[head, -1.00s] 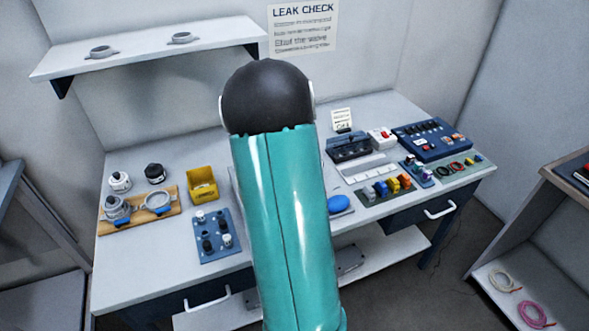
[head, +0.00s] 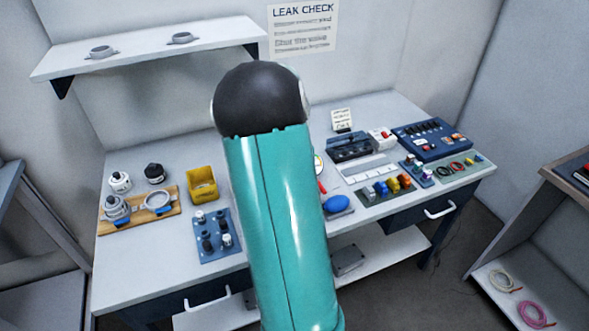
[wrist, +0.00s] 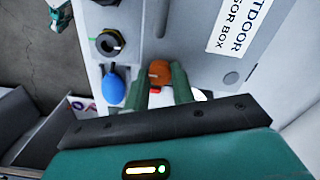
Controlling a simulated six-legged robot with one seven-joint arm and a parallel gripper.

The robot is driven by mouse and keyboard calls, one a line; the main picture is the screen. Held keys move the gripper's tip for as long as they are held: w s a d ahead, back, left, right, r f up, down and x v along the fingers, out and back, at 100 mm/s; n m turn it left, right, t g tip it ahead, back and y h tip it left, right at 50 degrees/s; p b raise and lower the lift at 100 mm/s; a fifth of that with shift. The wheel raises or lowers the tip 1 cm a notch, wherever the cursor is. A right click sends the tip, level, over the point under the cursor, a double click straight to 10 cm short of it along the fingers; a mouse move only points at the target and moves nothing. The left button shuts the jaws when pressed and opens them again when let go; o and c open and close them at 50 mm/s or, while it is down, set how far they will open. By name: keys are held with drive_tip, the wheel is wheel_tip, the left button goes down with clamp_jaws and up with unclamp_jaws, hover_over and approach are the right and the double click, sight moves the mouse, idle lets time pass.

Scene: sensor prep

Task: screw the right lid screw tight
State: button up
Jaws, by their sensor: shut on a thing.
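In the wrist view, my gripper (wrist: 163,93) has its two green fingers close together on an orange-brown round-topped thing (wrist: 160,70), which looks like a handle or knob. Its lower part is hidden. A pale grey box (wrist: 205,62) with a label reading "…TDOOR …SOR BOX" lies beside the fingers. A small dark round spot (wrist: 231,78) on the box may be a lid screw; I cannot tell. I cannot make out the right lid screw. In the head view, my own arm hides the gripper and the box.
A blue bulb (wrist: 113,88) and a black ring-shaped part (wrist: 107,43) lie left of the fingers. In the head view, the bench holds a yellow bin (head: 202,185), a blue plate of knobs (head: 217,238) and a dark blue panel (head: 432,138). A shelf (head: 150,48) hangs above.

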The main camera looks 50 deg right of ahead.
drive_tip(key=o, duration=1)
wheel_tip(320, 180, up, 14)
drive_tip(key=shift+s+f, duration=0.1)
drive_tip(key=shift+f, duration=0.05)
idle(0.3)
